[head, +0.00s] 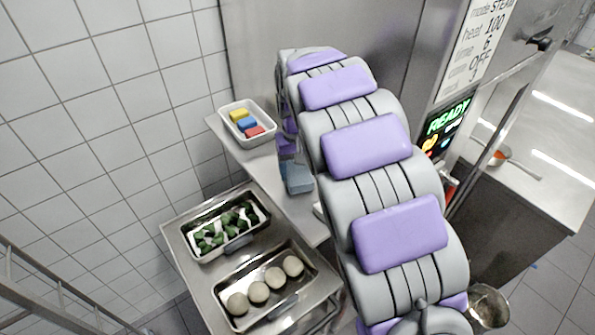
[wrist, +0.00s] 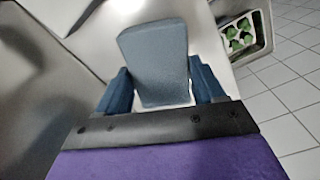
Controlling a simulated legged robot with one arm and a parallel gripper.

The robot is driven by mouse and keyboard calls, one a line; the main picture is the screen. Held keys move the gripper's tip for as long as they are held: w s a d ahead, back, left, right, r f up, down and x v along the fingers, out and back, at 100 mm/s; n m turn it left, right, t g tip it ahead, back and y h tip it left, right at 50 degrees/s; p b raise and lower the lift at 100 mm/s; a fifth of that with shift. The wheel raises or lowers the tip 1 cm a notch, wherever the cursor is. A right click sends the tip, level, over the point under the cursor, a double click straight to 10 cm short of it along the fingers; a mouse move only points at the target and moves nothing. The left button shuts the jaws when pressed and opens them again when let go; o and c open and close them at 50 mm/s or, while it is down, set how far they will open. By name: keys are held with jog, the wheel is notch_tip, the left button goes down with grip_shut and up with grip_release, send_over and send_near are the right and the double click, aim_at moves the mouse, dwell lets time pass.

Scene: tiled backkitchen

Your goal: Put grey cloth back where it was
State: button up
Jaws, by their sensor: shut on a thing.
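A grey cloth (wrist: 153,45), seen as a smooth grey-blue block, stands between the dark blue fingers of my gripper (wrist: 159,72) in the wrist view. The gripper is shut on it. Behind the cloth is a plain pale metal surface; I cannot tell whether the cloth touches it. In the head view my arm hides most of the gripper; a blue-grey part at its end (head: 298,178) shows just above the metal counter (head: 262,172). I cannot tell fingers from cloth there.
A white tub (head: 228,108) with yellow, blue and red blocks stands at the counter's back left. In front, a metal trolley (head: 180,232) holds a pan of green pieces (head: 192,250) and a pan of round buns (head: 225,318). A steamer with a lit READY panel (head: 447,122) stands right.

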jog(key=shift+f, duration=0.95)
jog(key=shift+d, duration=0.35)
jog(key=shift+f, duration=0.15)
jog(key=o, duration=1.2)
jog(key=shift+a, duration=0.15)
jog(key=shift+c, duration=0.2)
jog(key=shift+a, duration=0.1)
